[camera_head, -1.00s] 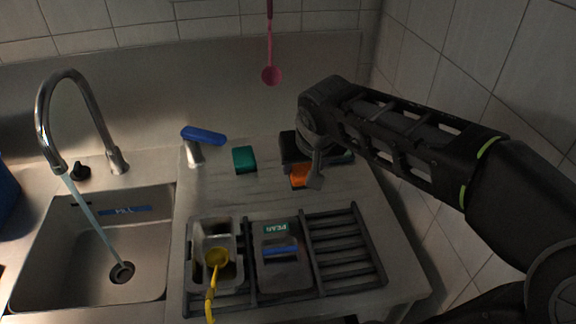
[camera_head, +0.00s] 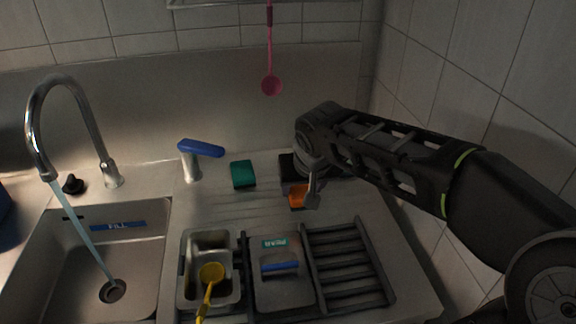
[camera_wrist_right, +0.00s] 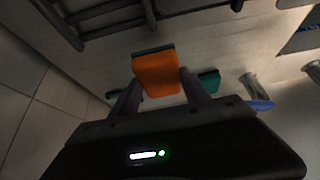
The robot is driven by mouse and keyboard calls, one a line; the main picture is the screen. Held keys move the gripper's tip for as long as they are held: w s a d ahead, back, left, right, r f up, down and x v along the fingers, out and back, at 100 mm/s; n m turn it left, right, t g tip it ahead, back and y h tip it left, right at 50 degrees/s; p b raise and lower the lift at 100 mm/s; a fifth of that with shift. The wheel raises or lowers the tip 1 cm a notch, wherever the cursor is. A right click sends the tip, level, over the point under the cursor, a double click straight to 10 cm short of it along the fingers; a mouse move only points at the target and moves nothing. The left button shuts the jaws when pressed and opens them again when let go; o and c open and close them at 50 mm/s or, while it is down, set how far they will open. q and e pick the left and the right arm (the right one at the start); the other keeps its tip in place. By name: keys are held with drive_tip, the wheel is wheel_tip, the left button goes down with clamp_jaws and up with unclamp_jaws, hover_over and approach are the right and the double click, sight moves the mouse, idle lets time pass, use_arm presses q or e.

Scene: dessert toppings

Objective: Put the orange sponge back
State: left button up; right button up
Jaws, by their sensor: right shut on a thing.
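The orange sponge (camera_head: 297,196) is at the back right of the steel counter, partly hidden by my right gripper (camera_head: 309,190). In the right wrist view the orange sponge (camera_wrist_right: 158,74) shows with a dark edge strip, between the two fingers of my right gripper (camera_wrist_right: 158,86). The right gripper is shut on it. Whether the sponge touches the counter is hard to tell. My left gripper is not in view.
A green sponge (camera_head: 243,174) lies left of the orange one, with a dark block (camera_head: 290,170) behind the gripper. A blue-handled tap (camera_head: 200,148), a rack (camera_head: 345,262) with a lidded PEAR container (camera_head: 281,291), a yellow ladle (camera_head: 211,274) and a sink with running water are nearby.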

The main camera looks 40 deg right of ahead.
drive_tip(key=w+d+p, duration=0.1)
drive_tip(key=w+d, duration=0.1)
drive_tip(key=w, duration=0.3)
drive_tip(key=w+d+f+p, duration=0.1)
drive_tip(key=w+d+p, duration=0.1)
drive_tip(key=w, duration=0.3)
drive_tip(key=w+d+p, duration=0.1)
drive_tip(key=w+d, duration=0.3)
drive_tip(key=w, duration=0.1)
drive_tip(key=shift+d+f, duration=0.15)
drive_tip(key=shift+f, duration=0.4)
wheel_tip(320, 180, down, 4)
drive_tip(key=shift+s+f+p, duration=0.1)
drive_tip(key=shift+f+p, duration=0.1)
drive_tip(key=shift+p, duration=0.45)
drive_tip(key=shift+w+f+p, duration=0.15)
drive_tip(key=shift+w+p, duration=0.05)
drive_tip(key=shift+p, duration=0.1)
drive_tip(key=shift+f, duration=0.15)
drive_tip(key=o, duration=1.2)
